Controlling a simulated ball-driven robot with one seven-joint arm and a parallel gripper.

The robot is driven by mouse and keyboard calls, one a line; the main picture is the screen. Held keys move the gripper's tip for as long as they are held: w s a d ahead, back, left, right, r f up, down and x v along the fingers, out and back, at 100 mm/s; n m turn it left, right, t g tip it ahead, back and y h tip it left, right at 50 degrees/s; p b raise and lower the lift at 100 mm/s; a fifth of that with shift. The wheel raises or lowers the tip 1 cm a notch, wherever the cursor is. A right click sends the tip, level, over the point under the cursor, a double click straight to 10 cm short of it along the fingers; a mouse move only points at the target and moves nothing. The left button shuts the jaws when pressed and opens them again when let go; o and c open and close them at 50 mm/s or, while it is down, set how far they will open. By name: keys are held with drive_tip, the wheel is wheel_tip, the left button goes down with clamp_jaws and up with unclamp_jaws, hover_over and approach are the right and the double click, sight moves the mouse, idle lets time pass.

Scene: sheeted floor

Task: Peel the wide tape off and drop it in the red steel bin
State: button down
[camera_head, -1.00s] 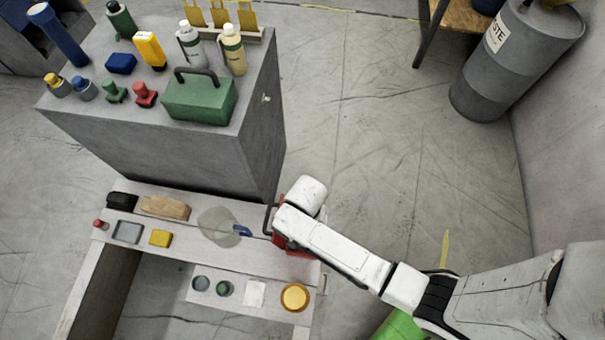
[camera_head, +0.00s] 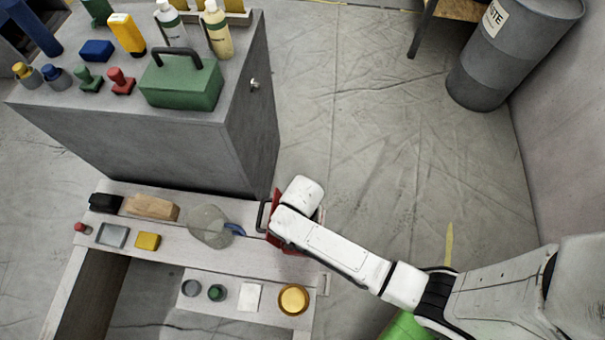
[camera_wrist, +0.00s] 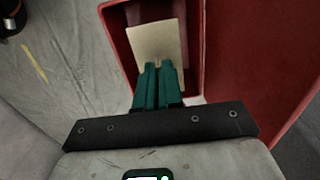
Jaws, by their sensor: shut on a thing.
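The wide tape (camera_wrist: 155,42) is a flat, pale cream strip in the wrist view. My gripper (camera_wrist: 158,68) has its teal fingers shut on the strip's near end. The strip extends beyond the fingertips, over the opening of the red steel bin (camera_wrist: 116,48). I cannot tell how deep it reaches inside. A broad red panel stands at the right of the opening. In the head view the red bin (camera_head: 276,208) is at the bench's right end, mostly covered by my white arm, and my fingers and the tape are hidden there.
A grey cabinet (camera_head: 140,140) with a green toolbox (camera_head: 182,83) stands behind.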

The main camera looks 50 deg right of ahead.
drive_tip(key=c, duration=1.2)
unclamp_jaws()
wheel_tip(320, 180, up, 11)
drive_tip(key=p, duration=0.3)
drive_tip(key=shift+f, duration=0.1)
drive_tip(key=s+d+r+n+p, duration=0.2)
drive_tip(key=s+r+n+p, duration=0.1)
drive_tip(key=r, duration=0.4)
drive_tip(key=s+d+r+n+p, duration=0.3)
drive_tip(key=r+n+p, duration=0.1)
drive_tip(key=r, duration=0.3)
drive_tip(key=s+d+r+n+t+p, duration=0.1)
drive_tip(key=s+d+r+n+p, duration=0.2)
drive_tip(key=r, duration=0.4)
drive_tip(key=shift+s+p, duration=0.45)
drive_tip(key=shift+p, duration=0.2)
